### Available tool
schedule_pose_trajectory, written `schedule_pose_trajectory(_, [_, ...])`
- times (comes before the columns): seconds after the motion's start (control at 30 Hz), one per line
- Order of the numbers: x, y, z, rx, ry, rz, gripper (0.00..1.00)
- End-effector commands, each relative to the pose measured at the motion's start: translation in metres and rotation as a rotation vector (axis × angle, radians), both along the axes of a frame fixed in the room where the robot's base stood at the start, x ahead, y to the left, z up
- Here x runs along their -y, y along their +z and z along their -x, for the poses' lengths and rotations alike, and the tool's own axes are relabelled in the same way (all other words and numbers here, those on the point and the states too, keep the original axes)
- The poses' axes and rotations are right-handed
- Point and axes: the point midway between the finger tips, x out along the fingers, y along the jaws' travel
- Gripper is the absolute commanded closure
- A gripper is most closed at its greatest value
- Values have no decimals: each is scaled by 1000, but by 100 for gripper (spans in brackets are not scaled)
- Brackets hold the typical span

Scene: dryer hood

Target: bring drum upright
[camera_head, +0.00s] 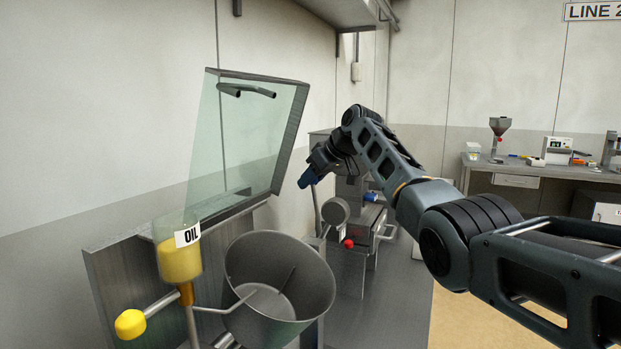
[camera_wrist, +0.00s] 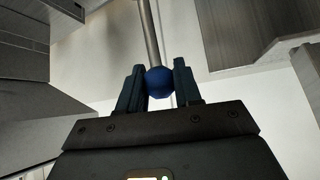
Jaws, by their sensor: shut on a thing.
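The drum (camera_head: 318,307) is a grey metal bucket shape with inner vanes, at the lower middle of the head view. Its open mouth shows to the camera and it looks tilted; its lower end is cut off by the picture edge. My gripper (camera_head: 310,176) is above and behind the drum, shut on a blue ball knob (camera_wrist: 160,83). The knob sits at the end of a grey lever rod (camera_wrist: 150,36), which also shows below my gripper in the head view (camera_head: 317,208). The rod's lower end is hidden behind the machine parts.
A greenish clear hood (camera_head: 235,135) stands raised behind the drum. A yellow OIL container (camera_head: 178,262) and a yellow-knobbed handle (camera_head: 131,323) are at the left. A red knob (camera_head: 348,243) is near the rod. A bench (camera_head: 535,173) stands far right.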

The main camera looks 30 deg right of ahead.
Motion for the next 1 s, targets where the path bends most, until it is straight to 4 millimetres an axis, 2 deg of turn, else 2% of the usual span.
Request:
schedule_pose_trajectory(0.27, [-5, 1, -1, 2, 6, -3, 100])
schedule_pose_trajectory(0.3, [-5, 1, -1, 2, 6, -3, 64])
schedule_pose_trajectory(0.5, [-3, 0, -1, 1, 4, -2, 44])
schedule_pose_trajectory(0.8, [-1, 1, 1, 2, 2, -1, 43])
schedule_pose_trajectory(1.0, [4, 13, 13, 4, 1, -1, 43])
